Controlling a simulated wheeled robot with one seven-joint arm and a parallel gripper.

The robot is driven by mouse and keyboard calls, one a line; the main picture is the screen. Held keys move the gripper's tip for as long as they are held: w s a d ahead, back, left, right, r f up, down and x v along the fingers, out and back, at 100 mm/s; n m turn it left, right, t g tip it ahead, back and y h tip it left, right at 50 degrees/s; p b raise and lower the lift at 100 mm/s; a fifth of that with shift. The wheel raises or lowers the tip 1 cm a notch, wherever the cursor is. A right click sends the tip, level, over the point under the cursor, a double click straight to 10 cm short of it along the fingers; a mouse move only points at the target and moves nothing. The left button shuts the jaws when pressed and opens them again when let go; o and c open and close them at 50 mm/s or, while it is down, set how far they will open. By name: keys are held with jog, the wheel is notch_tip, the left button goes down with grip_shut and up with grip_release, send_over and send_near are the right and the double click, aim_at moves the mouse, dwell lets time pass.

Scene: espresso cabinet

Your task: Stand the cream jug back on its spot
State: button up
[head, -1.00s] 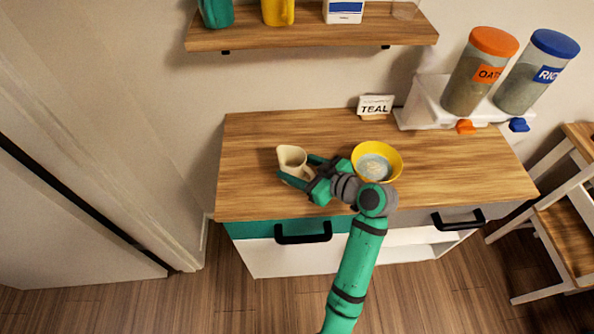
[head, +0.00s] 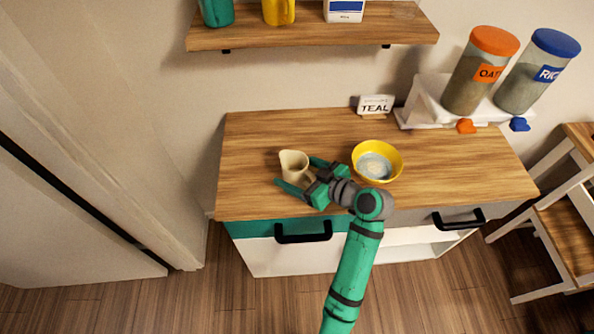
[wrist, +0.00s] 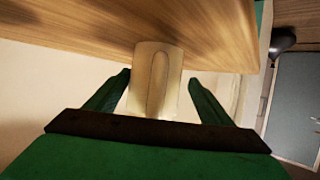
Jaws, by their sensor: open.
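The cream jug (head: 294,163) stands upright on the left part of the wooden counter (head: 250,140). My gripper (head: 297,174) is open, with its green fingers pointing at the jug from the front right. In the head view one finger is in front of the jug's base and the other is at its right side. In the wrist view the jug (wrist: 154,82) shows between and beyond the two spread fingertips (wrist: 158,85), with a gap on each side. Its handle faces the camera there.
A yellow bowl (head: 390,148) with pale contents stands right of my gripper. A TEAL sign (head: 375,105) is at the back. Oat (head: 470,80) and rice (head: 532,80) dispensers stand at the back right. A shelf (head: 310,38) hangs above. The counter's left back is clear.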

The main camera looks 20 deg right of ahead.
jog(key=v, duration=1.2)
jog(key=shift+d+r, duration=0.15)
jog(key=shift+d, duration=0.05)
jog(key=shift+w+a, duration=0.1)
